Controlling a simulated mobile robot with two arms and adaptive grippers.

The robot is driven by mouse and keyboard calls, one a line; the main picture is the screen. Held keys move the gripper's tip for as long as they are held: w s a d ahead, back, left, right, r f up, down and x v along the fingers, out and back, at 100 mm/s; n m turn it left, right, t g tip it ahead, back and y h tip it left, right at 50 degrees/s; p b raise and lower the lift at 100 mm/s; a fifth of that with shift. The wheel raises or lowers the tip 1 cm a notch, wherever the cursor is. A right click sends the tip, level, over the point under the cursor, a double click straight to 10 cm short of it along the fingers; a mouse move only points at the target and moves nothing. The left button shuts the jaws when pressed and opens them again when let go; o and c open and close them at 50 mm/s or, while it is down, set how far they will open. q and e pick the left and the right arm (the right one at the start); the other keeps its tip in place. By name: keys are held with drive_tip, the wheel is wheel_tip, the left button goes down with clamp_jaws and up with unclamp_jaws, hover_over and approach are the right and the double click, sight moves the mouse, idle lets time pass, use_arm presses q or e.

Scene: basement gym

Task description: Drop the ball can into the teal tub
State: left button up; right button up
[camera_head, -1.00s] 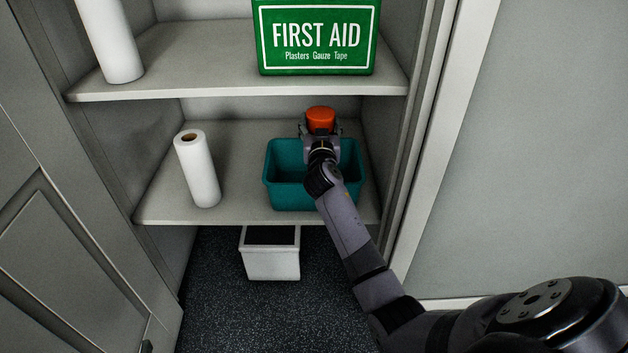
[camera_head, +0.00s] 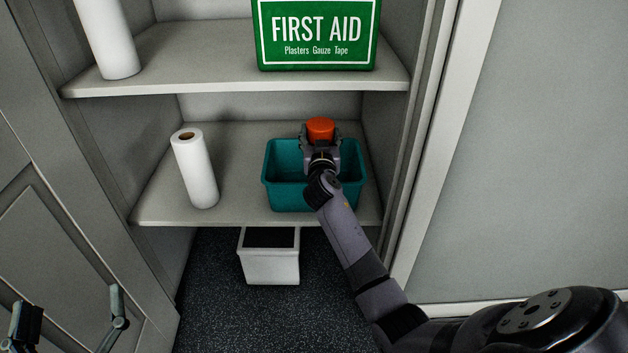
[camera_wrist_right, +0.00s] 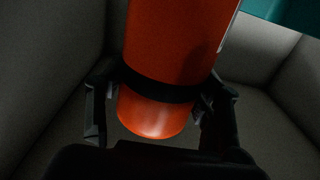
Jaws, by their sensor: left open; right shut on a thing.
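The ball can (camera_head: 320,129) is an orange-red cylinder with a dark band, and it also shows large in the right wrist view (camera_wrist_right: 175,50). My right gripper (camera_head: 320,146) is shut on it. In the head view the can appears over the back part of the teal tub (camera_head: 290,196); its lower part is hidden behind the gripper. The tub stands on the lower shelf, and a teal edge shows at the top right of the wrist view (camera_wrist_right: 285,15). My left gripper (camera_head: 72,318) is open and empty at the lower left, in front of the cupboard door.
A white paper roll (camera_head: 198,175) stands on the lower shelf (camera_head: 235,215), left of the tub. The upper shelf (camera_head: 200,75) holds a green first aid box (camera_head: 317,38) and another white roll (camera_head: 107,40). A white bin (camera_head: 270,265) stands on the floor below.

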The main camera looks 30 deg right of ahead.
drive_tip(key=o, duration=1.8)
drive_tip(key=shift+f, duration=0.1)
drive_tip(key=v, duration=1.2)
drive_tip(key=shift+s, duration=0.1)
